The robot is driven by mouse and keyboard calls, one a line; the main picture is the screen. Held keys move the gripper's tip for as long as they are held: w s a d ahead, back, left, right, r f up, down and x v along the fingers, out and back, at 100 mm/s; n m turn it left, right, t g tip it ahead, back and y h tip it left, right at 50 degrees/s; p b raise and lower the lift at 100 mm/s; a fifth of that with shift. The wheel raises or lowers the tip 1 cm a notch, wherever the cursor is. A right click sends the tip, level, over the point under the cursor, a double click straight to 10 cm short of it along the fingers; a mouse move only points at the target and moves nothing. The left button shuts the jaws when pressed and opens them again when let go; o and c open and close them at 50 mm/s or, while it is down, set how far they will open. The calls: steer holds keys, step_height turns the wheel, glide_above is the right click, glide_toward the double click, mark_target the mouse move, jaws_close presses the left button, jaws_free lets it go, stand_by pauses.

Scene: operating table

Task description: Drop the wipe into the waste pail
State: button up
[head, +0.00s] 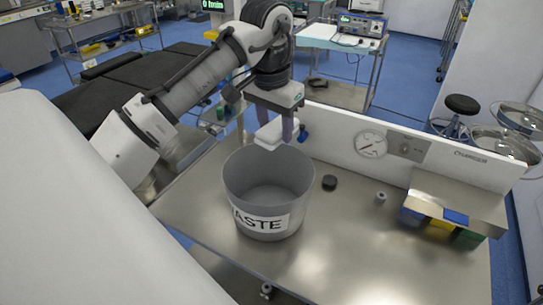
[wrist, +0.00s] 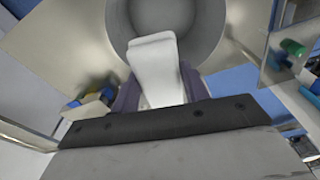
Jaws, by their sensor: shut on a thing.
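The white wipe (head: 272,134) is a folded pad held by my gripper (head: 288,128) above the back rim of the waste pail. In the wrist view the wipe (wrist: 157,65) sits between the two dark fingers of my gripper (wrist: 158,90), which are shut on it. In the wrist view the pail (wrist: 205,18) lies beyond the wipe, and the wipe's far end overlaps the pail's opening.
The steel table (head: 335,240) is clear in front. A dark puck (head: 329,182) and a small metal cylinder (head: 381,198) stand right of the pail. A white back panel with a gauge (head: 371,144) rises behind. A steel shelf (head: 458,195) with coloured blocks is at right.

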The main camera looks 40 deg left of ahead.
steer(key=shift+f+b, duration=2.2)
steer(key=shift+f, duration=0.55)
steer(key=o, duration=1)
steer(key=shift+o, duration=0.2)
steer(key=shift+r, duration=0.1)
steer(key=r, duration=0.4)
steer(key=s+r, duration=0.1)
steer(key=r, duration=0.8)
steer(key=shift+s+d+r, duration=0.1)
steer(key=shift+s+r, duration=0.2)
steer(key=shift+s, duration=0.05)
